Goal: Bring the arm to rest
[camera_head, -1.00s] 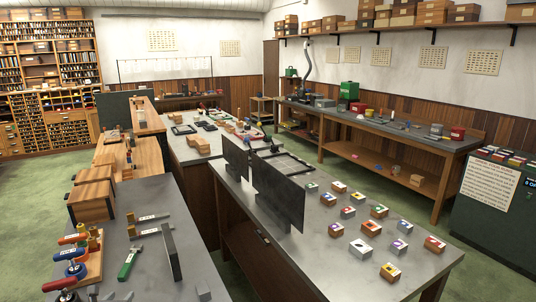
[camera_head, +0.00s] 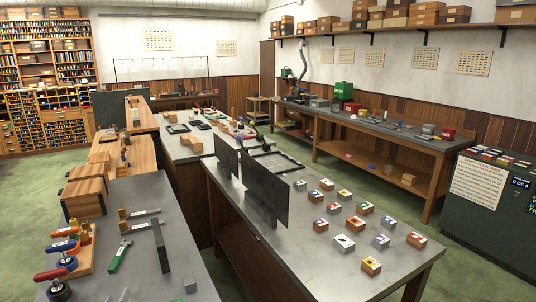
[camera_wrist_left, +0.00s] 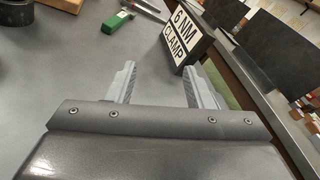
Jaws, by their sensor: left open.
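My left gripper (camera_wrist_left: 158,80) is open and empty in the wrist view, its two grey fingers apart above the grey bench top. Only its fingertips (camera_head: 157,289) show at the bottom edge of the head view. A "6 NM CLAMP" sign (camera_wrist_left: 188,38) stands just beyond the right finger, and its dark back (camera_head: 161,247) shows in the head view. A hammer with a green handle (camera_head: 120,255) lies left of the sign. The rest of my left arm is hidden. My right gripper is not in view.
Clamps with red and blue handles (camera_head: 62,247) and a wooden box (camera_head: 88,198) stand along the left bench (camera_head: 165,205). Dark upright panels (camera_head: 268,190) and several small labelled blocks (camera_head: 343,241) stand on the right bench. Green floor (camera_head: 232,283) separates the benches.

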